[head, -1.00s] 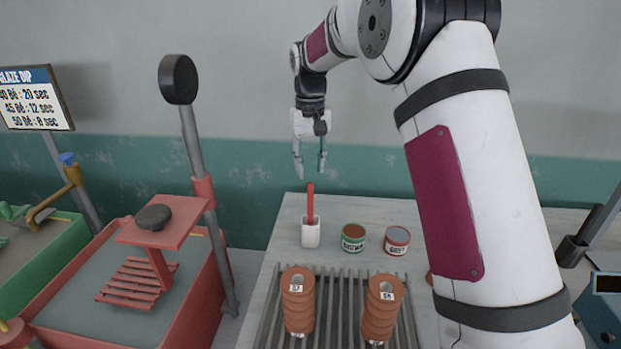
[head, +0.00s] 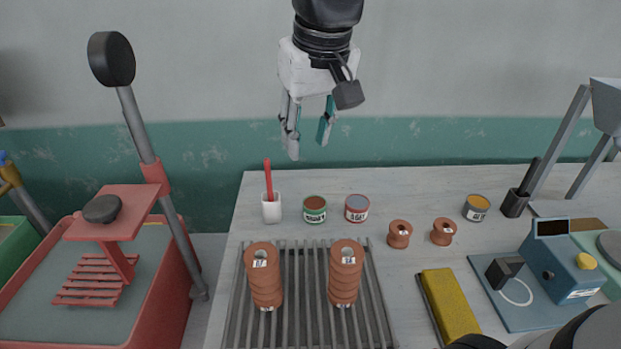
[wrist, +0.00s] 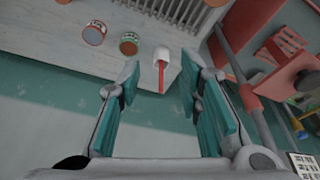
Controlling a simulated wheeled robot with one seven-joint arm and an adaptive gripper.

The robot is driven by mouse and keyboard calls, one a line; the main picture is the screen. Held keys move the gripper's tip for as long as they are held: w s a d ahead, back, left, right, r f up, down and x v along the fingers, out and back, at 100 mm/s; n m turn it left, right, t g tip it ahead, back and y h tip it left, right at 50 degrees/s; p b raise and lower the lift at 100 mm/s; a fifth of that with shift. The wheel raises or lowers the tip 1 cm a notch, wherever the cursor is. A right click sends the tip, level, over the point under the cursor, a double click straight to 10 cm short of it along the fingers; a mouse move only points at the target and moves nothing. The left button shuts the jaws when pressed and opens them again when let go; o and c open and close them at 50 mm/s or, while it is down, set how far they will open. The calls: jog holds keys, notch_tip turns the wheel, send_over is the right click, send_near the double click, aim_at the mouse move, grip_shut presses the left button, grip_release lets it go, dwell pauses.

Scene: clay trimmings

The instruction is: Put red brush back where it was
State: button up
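The red brush (head: 268,180) stands upright in a small white cup (head: 271,209) at the back left of the table, its red handle sticking up. In the wrist view the brush (wrist: 161,76) and the cup (wrist: 161,54) lie beyond my fingertips, between the two fingers. My gripper (head: 308,145) is open and empty, pointing down, above and a little right of the brush, apart from it. Its teal finger pads also show in the wrist view (wrist: 158,100). The brush's lower end is hidden in the cup.
Two tins, one green-labelled (head: 314,209) and one red-labelled (head: 357,208), stand right of the cup. Two stacks of clay rings (head: 263,275) (head: 345,272) stand on a slatted rack (head: 304,325) in front. A red basin (head: 140,300) with a post (head: 150,150) is at left.

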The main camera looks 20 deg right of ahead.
jog(key=s+f+t, duration=0.1)
jog(key=s+f, duration=0.1)
jog(key=s, duration=0.4)
jog(key=s+f, duration=0.2)
jog(key=s, duration=0.5)
jog(key=shift+s+f+t, duration=0.2)
jog(key=shift+f+t, duration=0.05)
jog(key=shift+t, duration=0.15)
